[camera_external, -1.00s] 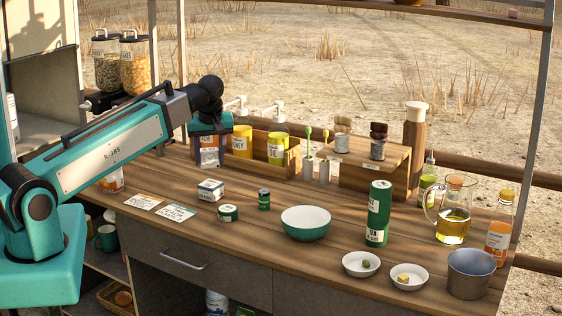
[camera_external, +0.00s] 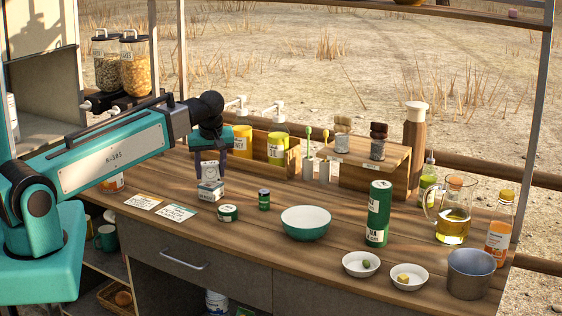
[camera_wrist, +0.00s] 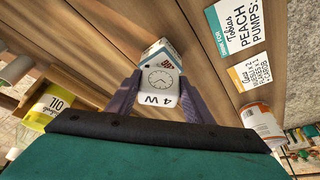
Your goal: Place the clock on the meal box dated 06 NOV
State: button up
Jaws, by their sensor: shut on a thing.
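My gripper (camera_external: 210,174) is shut on a small white block-like clock (camera_external: 209,171). In the wrist view the clock (camera_wrist: 160,82) sits between the two purple fingers (camera_wrist: 158,88), with a dial and "4 W" on its faces. A white and blue meal box (camera_external: 210,191) stands on the counter directly below the clock. Part of that box (camera_wrist: 158,47) shows past the clock in the wrist view. I cannot read a date on it, and I cannot tell whether clock and box touch.
Two cards (camera_external: 176,212) lie left of the box. Behind is a wooden crate (camera_external: 293,163) with yellow containers.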

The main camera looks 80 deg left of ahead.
jog(key=shift+f, duration=0.4)
jog(key=shift+f, duration=0.15)
jog(key=o, duration=1.1)
jog(key=b+v, duration=0.2)
jog(key=v, duration=1)
jog(key=shift+d, duration=0.1)
dwell(0.5)
